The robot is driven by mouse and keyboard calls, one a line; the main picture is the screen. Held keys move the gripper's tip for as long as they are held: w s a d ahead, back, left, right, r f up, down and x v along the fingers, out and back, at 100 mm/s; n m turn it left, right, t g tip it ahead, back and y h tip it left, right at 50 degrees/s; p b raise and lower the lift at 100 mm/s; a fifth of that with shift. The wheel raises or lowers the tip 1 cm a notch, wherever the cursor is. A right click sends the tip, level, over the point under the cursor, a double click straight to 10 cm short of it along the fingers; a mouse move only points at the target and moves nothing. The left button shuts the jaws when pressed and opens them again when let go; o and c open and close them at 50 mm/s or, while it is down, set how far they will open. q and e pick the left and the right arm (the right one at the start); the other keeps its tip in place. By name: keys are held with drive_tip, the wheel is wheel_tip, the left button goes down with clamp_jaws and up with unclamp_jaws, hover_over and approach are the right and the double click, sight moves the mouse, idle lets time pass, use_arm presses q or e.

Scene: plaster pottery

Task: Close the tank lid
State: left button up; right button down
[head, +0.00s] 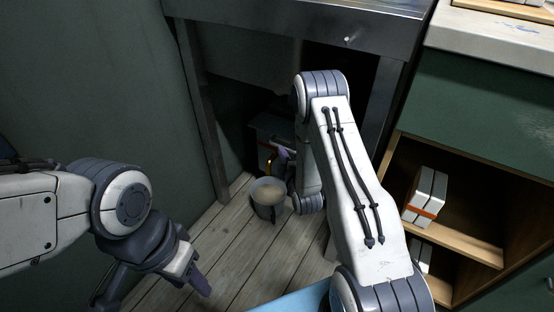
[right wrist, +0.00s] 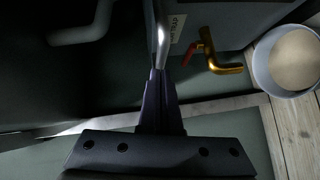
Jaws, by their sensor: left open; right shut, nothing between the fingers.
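The tank (head: 264,155) is a dark box in the shadow under the metal table, partly hidden by my right arm. In the right wrist view, the grey tank wall (right wrist: 232,20) carries a label and a brass tap (right wrist: 222,66) with a red handle. I cannot make out whether its lid is open or shut. My right gripper (head: 281,154) is low beside the tank. In the right wrist view its fingers (right wrist: 158,80) are shut and empty, with a shiny metal rod (right wrist: 161,42) just beyond the tips; contact is unclear. My left gripper (head: 201,285) is open and empty above the floor, far from the tank.
A grey bucket of beige liquid (head: 268,201) stands on the plank floor before the tank, close to my right arm. The metal table (head: 300,22) and its leg (head: 203,115) hem in the space. Shelves (head: 455,240) stand at right. Floor is clear at left.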

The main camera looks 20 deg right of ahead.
sight(290, 140)
drive_tip(key=w+d, duration=0.1)
drive_tip(key=d, duration=0.1)
drive_tip(key=w+d, duration=0.2)
drive_tip(key=shift+w, duration=0.1)
drive_tip(key=shift+w+d+r, duration=0.1)
drive_tip(key=shift+w+d, duration=0.05)
drive_tip(key=shift+d, duration=0.2)
